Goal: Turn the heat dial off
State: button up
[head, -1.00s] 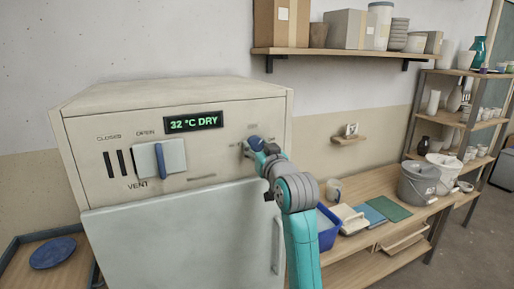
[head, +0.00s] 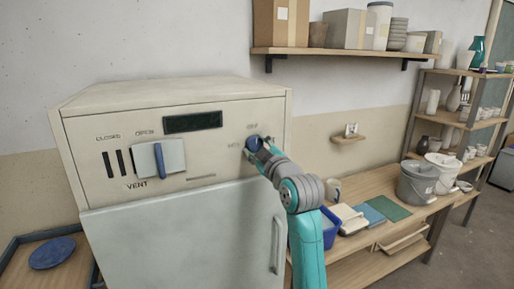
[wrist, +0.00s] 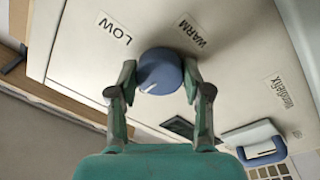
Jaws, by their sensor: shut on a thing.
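The blue round heat dial (head: 253,142) is on the upper right of the cream cabinet's front panel. In the wrist view the dial (wrist: 161,68) sits between my gripper's (wrist: 159,76) two fingers, which are shut on its sides. A pale mark on the dial points to the lower left there. Labels LOW (wrist: 114,29) and WARM (wrist: 191,33) are beyond the dial. In the head view an OFF label (head: 252,126) is just above the dial, and my gripper (head: 261,146) hides part of it. The display (head: 193,122) is dark.
A blue vent slider (head: 160,161) is at the panel's left, and the cabinet door (head: 180,235) below is closed. A bench to the right holds a blue bin (head: 329,236), boards and buckets (head: 417,183). A wall shelf (head: 350,50) is above.

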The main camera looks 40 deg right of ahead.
jog(key=shift+n, duration=0.3)
jog(key=o, duration=1.2)
jog(key=shift+c, duration=0.2)
jog(key=v, duration=1.2)
jog(key=shift+f, duration=0.15)
